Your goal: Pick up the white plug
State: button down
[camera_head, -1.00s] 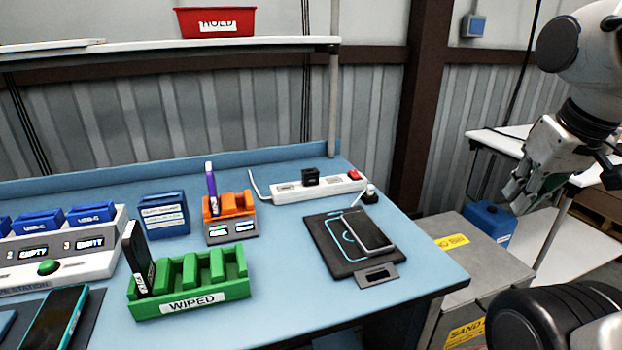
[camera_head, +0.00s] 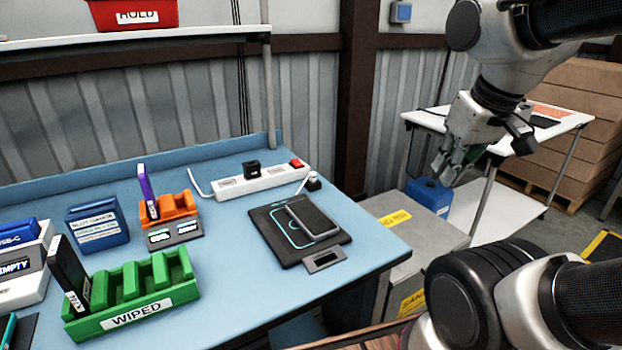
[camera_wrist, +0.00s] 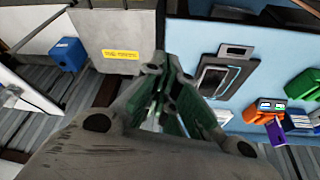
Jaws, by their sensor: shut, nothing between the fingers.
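A white power strip (camera_head: 262,180) lies along the back of the blue bench. A black plug (camera_head: 251,169) sits in it. A small dark block (camera_head: 313,181) with a thin whitish piece by it stands at the strip's right end; I cannot tell whether this is the white plug. No other clearly white plug shows. My gripper (camera_head: 450,172) is shut and empty, off the bench to its right, above the grey cabinet area. In the wrist view its fingers (camera_wrist: 172,105) point towards the bench, with the strip partly hidden behind them.
A phone (camera_head: 312,218) lies on a black charging pad (camera_head: 268,232). An orange holder (camera_head: 172,210), a blue box (camera_head: 97,226) and a green WIPED rack (camera_head: 140,300) stand to the left. A grey cabinet (camera_head: 410,235) and blue container (camera_head: 428,193) are right of the bench.

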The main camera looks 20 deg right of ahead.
dwell(0.3)
jog(key=c, duration=1.7)
grip_release()
jog(key=shift+f, duration=0.2)
jog(key=o, duration=0.3)
jog(key=shift+w+a+f+g, duration=0.1)
jog(key=shift+w+f+g, duration=0.7)
jog(key=shift+f, duration=0.2)
jog(key=shift+o, duration=0.2)
jog(key=m+g+y, duration=0.4)
jog(key=m, duration=0.9)
send_near(314, 172)
jog(key=f, duration=0.2)
jog(key=shift+s+a+f+m, duration=0.15)
jog(key=shift+a+f+m, duration=0.3)
jog(key=shift+f, duration=0.65)
jog(key=shift+s+a+f+m, duration=0.2)
jog(key=shift+a+f, duration=0.4)
jog(key=shift+f, duration=0.5)
jog(key=shift+s+a+f+m, duration=0.15)
jog(key=shift+a+f+m, duration=0.3)
jog(key=shift+f, duration=0.65)
